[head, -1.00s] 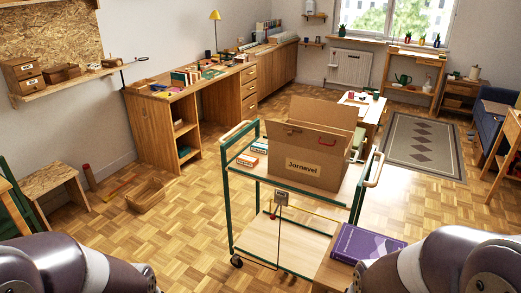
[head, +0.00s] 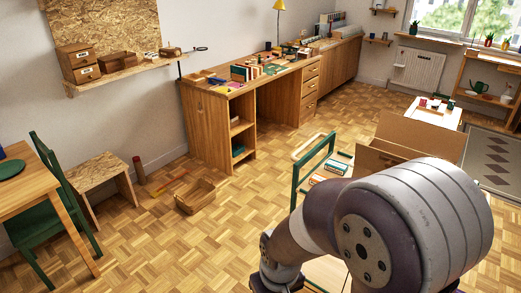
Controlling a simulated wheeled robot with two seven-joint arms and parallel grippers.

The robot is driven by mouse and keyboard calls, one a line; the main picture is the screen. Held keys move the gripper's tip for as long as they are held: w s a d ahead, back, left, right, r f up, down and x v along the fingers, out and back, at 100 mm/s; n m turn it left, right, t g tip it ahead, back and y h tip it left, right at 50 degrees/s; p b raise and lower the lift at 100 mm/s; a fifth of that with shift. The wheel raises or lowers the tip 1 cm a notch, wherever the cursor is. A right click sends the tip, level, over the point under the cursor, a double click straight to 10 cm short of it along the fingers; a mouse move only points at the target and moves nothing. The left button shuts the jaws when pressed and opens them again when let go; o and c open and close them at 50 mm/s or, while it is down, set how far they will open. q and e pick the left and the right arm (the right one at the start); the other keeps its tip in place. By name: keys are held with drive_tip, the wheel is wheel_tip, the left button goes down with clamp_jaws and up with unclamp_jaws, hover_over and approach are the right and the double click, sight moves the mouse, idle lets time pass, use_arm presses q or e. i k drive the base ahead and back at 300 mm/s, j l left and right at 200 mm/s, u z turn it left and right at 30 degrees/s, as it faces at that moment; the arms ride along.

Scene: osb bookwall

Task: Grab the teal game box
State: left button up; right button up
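I cannot pick out the teal game box for certain. A small dark teal item (head: 238,150) lies in the open lower compartment of the long wooden desk (head: 205,125), too small to identify. Several small boxes and books (head: 245,72) stand on the desk top. My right arm fills the lower right of the head view, bent in front of the cart. Its gripper fingers are not in view. My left gripper is also out of view.
A green-framed cart (head: 296,188) with a cardboard box (head: 415,132) stands close, partly behind my arm. A basket (head: 195,197) and an OSB stool (head: 100,172) stand on the floor. A green chair (head: 62,225) and table (head: 25,180) are at left.

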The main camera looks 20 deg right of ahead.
sight(331, 165)
drive_tip(key=i+j+z, duration=0.1)
drive_tip(key=i, duration=0.35)
drive_tip(key=i+j+z, duration=0.1)
drive_tip(key=i, duration=0.4)
drive_tip(key=i+j+z, duration=0.1)
drive_tip(key=i, duration=0.35)
drive_tip(key=i+z, duration=0.2)
drive_tip(key=z, duration=0.25)
drive_tip(key=i+z, duration=0.25)
drive_tip(key=z, duration=0.2)
drive_tip(key=i+j+z, duration=0.2)
drive_tip(key=z, duration=0.2)
drive_tip(key=i+j+z, duration=0.15)
drive_tip(key=z, duration=0.3)
drive_tip(key=i+j+z, duration=0.15)
drive_tip(key=j+z, duration=0.15)
drive_tip(key=z, duration=0.15)
drive_tip(key=i+j+z, duration=0.2)
drive_tip(key=z, duration=0.3)
drive_tip(key=i+j+z, duration=0.15)
drive_tip(key=z, duration=0.3)
drive_tip(key=i+j+z, duration=0.1)
drive_tip(key=j+z, duration=0.6)
drive_tip(key=z, duration=0.25)
drive_tip(key=j+z, duration=0.5)
drive_tip(key=i+l, duration=0.05)
drive_tip(key=l, duration=0.05)
